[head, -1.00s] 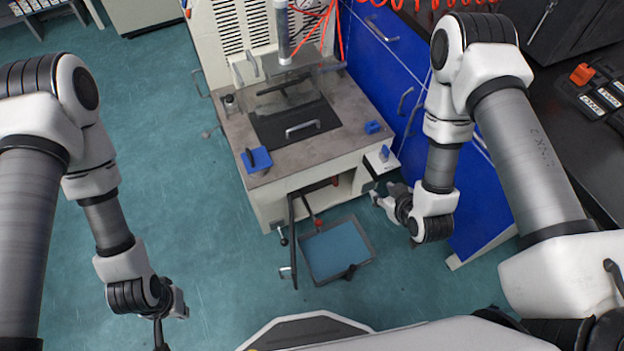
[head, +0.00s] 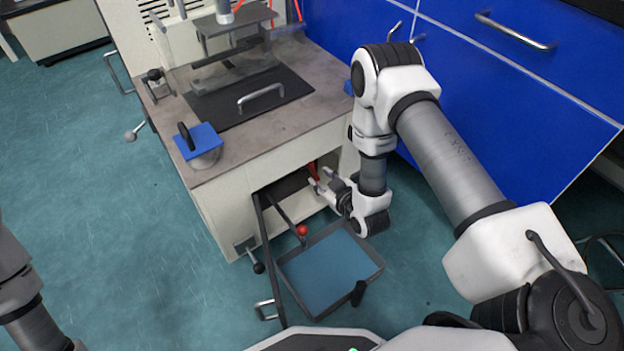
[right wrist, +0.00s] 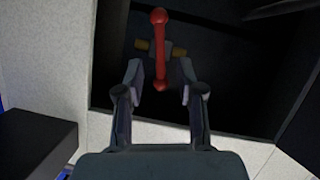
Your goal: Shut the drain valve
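The drain valve has a red handle (right wrist: 160,50) with round ends and a brass-coloured body (right wrist: 174,52), inside a dark opening in the right wrist view. The handle stands nearly upright there. In the head view, the red handle (head: 313,171) shows at the opening under the bench top. My right gripper (head: 322,181) is just in front of it. In the right wrist view my right gripper (right wrist: 161,78) is open, its fingers on either side of the handle's lower end with gaps to both. I cannot tell how deep the handle sits between them. My left gripper is out of view.
A tray with a blue inside and dark rim (head: 290,293) is below the opening. An open door (head: 266,245) stands left of it. A rod with a red knob (head: 302,230) sticks out near my right gripper. Blue cabinets (head: 480,110) stand at right. Floor at left is clear.

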